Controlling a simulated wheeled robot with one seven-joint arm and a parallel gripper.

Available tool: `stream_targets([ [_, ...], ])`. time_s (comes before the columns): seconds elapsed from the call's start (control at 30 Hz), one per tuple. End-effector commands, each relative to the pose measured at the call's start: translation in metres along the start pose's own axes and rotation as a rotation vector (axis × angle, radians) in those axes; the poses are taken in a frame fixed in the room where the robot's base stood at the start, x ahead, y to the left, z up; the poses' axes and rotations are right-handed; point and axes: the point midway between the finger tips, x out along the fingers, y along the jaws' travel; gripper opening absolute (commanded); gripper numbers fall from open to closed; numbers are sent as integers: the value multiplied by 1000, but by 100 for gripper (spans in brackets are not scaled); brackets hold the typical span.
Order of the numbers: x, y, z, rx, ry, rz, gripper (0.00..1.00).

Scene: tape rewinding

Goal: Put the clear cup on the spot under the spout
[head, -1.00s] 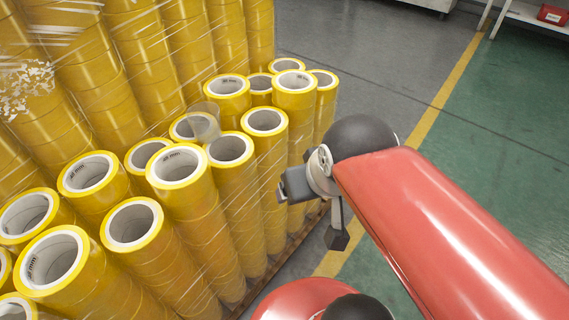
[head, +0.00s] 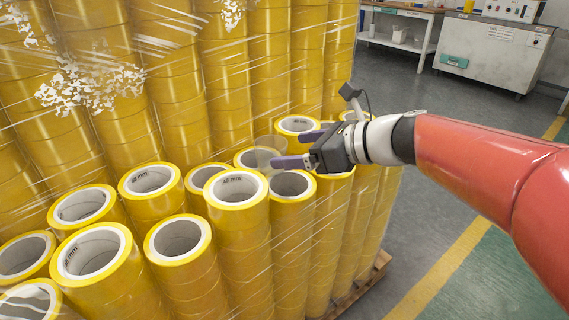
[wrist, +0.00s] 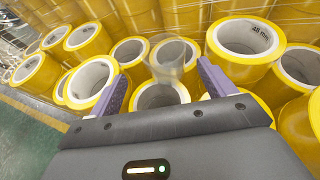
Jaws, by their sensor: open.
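The clear cup (head: 263,157) is see-through and stands among the tops of the yellow tape-roll stacks. In the wrist view the cup (wrist: 171,58) shows faintly in front of my fingers, upright over or beside a roll's hole; which one I cannot tell. My gripper (head: 281,150) is open, its purple fingers pointing left toward the cup. In the wrist view the gripper (wrist: 163,72) has one finger to each side of the cup's line, with the cup at or just beyond the fingertips. Contact is not clear. No spout or spot under one is in view.
Tall stacks of tape rolls (head: 170,80) in clear wrap rise behind the cup. Shorter stacks (head: 240,215) crowd close below the gripper. A pallet edge (head: 365,285) shows beneath. Grey floor (head: 430,170) is open at right. A white workbench (head: 400,30) and a cabinet (head: 490,50) stand at back right.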

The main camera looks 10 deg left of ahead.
Motion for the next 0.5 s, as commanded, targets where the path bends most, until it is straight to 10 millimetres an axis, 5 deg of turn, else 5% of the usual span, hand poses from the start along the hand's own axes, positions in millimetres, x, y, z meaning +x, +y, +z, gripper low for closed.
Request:
stream_targets([
  [0.5, 62, -7, 0, -4, 3, 3, 82],
])
